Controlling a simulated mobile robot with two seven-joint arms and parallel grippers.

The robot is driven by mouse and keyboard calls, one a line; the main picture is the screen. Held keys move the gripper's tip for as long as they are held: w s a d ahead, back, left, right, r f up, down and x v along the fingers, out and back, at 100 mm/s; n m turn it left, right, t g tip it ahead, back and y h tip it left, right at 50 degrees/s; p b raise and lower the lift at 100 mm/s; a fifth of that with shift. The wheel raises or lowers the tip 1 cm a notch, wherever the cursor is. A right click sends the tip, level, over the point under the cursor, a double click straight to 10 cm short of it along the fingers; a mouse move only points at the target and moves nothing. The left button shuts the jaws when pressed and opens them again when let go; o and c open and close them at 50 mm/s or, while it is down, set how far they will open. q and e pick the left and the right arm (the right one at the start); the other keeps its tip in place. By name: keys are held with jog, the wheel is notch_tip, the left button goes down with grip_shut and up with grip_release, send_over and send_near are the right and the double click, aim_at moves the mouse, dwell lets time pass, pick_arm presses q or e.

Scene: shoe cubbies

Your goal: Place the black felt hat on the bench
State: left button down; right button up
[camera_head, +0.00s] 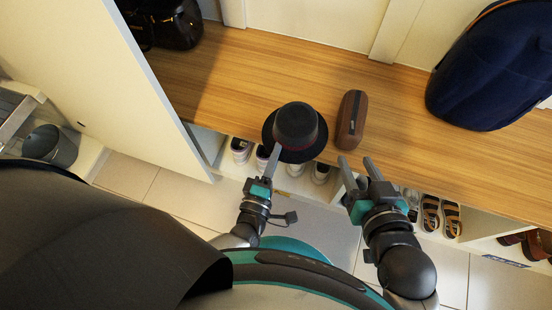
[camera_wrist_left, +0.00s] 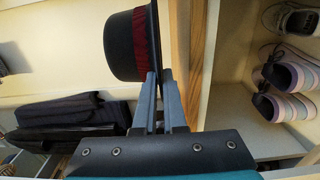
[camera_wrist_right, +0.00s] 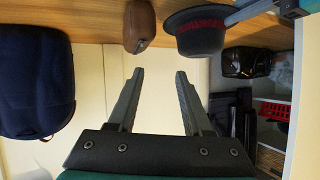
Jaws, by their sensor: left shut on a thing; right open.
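The black felt hat (camera_head: 297,124) has a dark red band and is upright, crown up, at the front edge of the wooden bench (camera_head: 262,75). My left gripper (camera_head: 274,152) is shut on its brim from the front. The left wrist view shows the hat (camera_wrist_left: 125,45) with its brim between the fingers (camera_wrist_left: 158,88), close above the bench edge (camera_wrist_left: 181,50); I cannot tell if it touches. My right gripper (camera_head: 357,167) is open and empty in front of the bench, right of the hat. The right wrist view also shows the hat (camera_wrist_right: 202,36).
A brown case (camera_head: 351,118) stands on the bench just right of the hat. A navy backpack (camera_head: 490,70) is at the right, a black bag (camera_head: 170,22) at the back left. A white panel (camera_head: 125,75) borders the left. Shoes and sandals (camera_head: 441,214) sit in cubbies below. The bench behind the hat is clear.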

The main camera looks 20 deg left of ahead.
pick_arm(q)
jog(key=shift+f+b, duration=0.35)
jog(key=shift+f, duration=0.15)
jog(key=shift+f+b, duration=0.85)
jog(key=shift+f, duration=0.35)
pick_arm(e)
jog(key=shift+s+a+r+m+t+y, duration=0.25)
jog(key=shift+a+r+t+y, duration=0.35)
jog(key=shift+t, duration=0.55)
jog(key=shift+s+a+r+m+t+y, duration=0.15)
jog(key=shift+s+a+r+t+y, duration=0.2)
jog(key=shift+a+r+t, duration=0.65)
pick_arm(q)
jog(key=shift+f, duration=0.1)
pick_arm(e)
jog(key=shift+d+f, duration=0.15)
jog(key=shift+f, duration=0.15)
pick_arm(q)
jog(key=c, duration=1)
grip_release()
jog(key=shift+f, duration=0.1)
jog(key=shift+r, duration=0.2)
